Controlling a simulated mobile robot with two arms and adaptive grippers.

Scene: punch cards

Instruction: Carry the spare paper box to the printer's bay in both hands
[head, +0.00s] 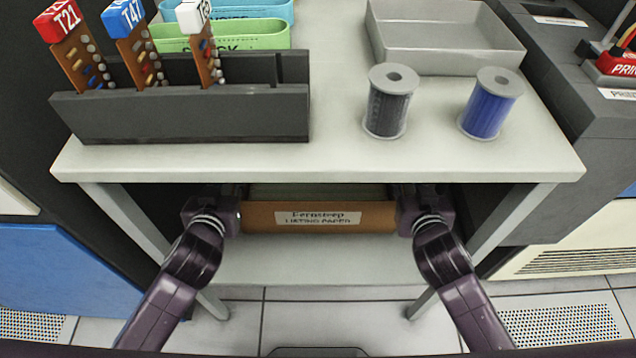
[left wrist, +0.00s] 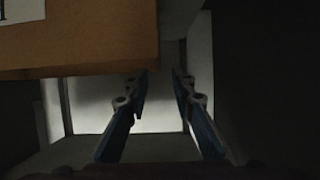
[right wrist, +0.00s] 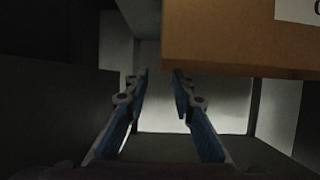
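The spare paper box (head: 320,218), brown with a white label reading "listing paper", is under the table top, above the lower shelf. My left gripper (left wrist: 162,75) is at the box's left end and my right gripper (right wrist: 160,75) at its right end. Each wrist view shows two spread fingers near the box's lower corner, which also appears in the left wrist view (left wrist: 80,45) and the right wrist view (right wrist: 230,45). Neither gripper is closed on it; contact is unclear. In the head view the fingertips are hidden. The printer's bay is not clearly identifiable.
The table top (head: 340,155) overhangs both grippers, with legs close outside my arms. On it stand a dark card rack (head: 180,115), a grey tray (head: 440,50), a black spool (head: 388,102) and a blue spool (head: 490,105). Dark cabinets flank the table. Bare shelf (head: 320,265) shows in front.

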